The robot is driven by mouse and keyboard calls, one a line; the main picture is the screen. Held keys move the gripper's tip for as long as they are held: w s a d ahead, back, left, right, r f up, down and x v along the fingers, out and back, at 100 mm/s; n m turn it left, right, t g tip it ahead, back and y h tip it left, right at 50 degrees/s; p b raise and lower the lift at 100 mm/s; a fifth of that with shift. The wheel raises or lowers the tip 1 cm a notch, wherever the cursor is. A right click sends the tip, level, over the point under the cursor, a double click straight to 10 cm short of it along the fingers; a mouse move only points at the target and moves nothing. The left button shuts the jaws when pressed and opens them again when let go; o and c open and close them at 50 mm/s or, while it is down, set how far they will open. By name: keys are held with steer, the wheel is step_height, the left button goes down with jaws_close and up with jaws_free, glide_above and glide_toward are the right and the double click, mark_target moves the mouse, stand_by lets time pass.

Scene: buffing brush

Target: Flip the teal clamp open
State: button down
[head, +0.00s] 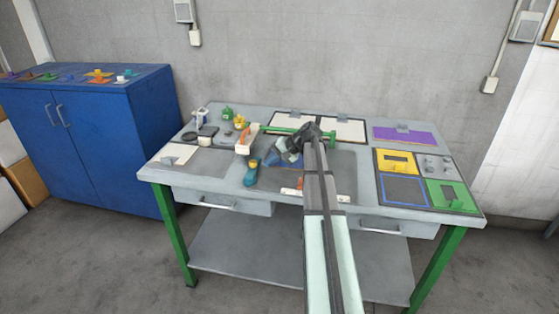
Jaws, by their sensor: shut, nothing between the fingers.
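A small teal piece (250,176) with a yellowish top stands near the front of the workbench, left of centre. It appears to be the teal clamp, but it is too small to tell how its lever lies. My gripper (270,159) is shut and empty. It points down and to the left, just right of the teal piece in the picture. I cannot tell whether the two touch. My wrist hides part of the bench behind it.
A white block with an orange part (246,138) stands just behind the teal piece. A green bar (283,130) runs behind my wrist. Yellow (397,170), green (453,205) and purple (405,142) panels lie at the right. A blue cabinet (100,140) stands left of the bench.

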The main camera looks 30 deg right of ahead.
mark_target(256, 158)
steer(key=shift+w+a, duration=0.5)
steer(key=shift+a, duration=0.05)
steer(key=shift+w+a+n+g+y, duration=0.1)
steer(key=shift+w+n+g+y, duration=0.3)
steer(key=shift+n, duration=0.2)
steer(key=shift+w+a, duration=0.1)
steer(key=shift+w, duration=0.15)
steer(key=shift+w+a, duration=0.5)
steer(key=shift+w, duration=0.15)
steer(key=shift+w+a, duration=0.45)
steer(key=shift+w, duration=0.2)
steer(key=shift+w+a, duration=0.8)
steer(key=shift+a, duration=0.3)
